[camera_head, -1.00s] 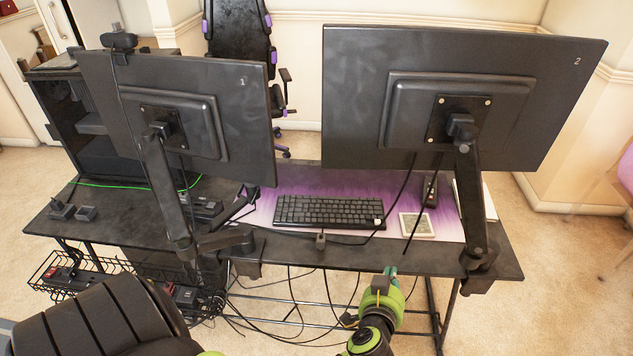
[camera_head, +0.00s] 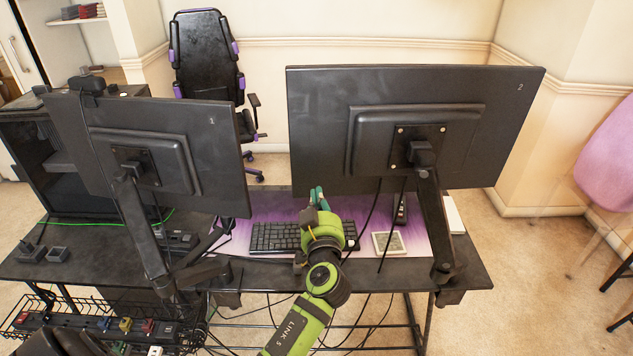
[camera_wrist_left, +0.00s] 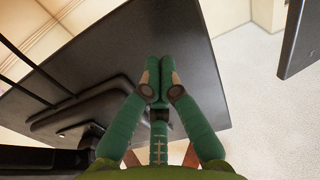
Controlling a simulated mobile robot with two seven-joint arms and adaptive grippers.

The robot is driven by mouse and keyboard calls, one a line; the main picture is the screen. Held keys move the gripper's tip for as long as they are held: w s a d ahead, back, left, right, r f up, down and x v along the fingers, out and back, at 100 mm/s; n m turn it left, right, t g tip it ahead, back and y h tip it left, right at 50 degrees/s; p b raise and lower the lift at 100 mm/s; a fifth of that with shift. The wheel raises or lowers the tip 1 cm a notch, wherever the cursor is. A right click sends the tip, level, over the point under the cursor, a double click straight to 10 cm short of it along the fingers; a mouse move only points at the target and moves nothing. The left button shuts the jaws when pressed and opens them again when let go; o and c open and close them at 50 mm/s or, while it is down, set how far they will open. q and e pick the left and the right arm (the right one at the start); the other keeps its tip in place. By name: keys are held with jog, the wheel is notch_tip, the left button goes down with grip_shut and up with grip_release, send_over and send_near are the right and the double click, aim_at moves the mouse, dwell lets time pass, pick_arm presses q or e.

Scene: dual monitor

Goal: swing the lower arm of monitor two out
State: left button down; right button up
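Monitor two (camera_head: 330,110), marked "2", stands at the right of the desk with its back to me. Its monitor arm (camera_head: 433,215) runs from the mount plate down to a joint (camera_head: 445,271) at the desk's front edge. The lower arm cannot be clearly told apart there. My left gripper (camera_head: 318,196) is over the desk, left of that arm and below monitor two's lower left corner. In the left wrist view its green fingertips (camera_wrist_left: 160,77) are together with nothing visible between them. A monitor's back (camera_wrist_left: 120,60) lies beyond; I cannot tell which. My right gripper is out of view.
Monitor one (camera_head: 190,140) and its bent arm (camera_head: 140,230) stand to the left. A keyboard (camera_head: 275,237) and a small framed pad (camera_head: 388,243) lie near my gripper. Cables hang below the desk (camera_head: 370,277). Open carpet (camera_head: 540,270) lies to the right.

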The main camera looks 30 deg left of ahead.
aim_at(316, 181)
pick_arm(q)
jog(key=x, duration=0.3)
jog(key=shift+w, duration=0.1)
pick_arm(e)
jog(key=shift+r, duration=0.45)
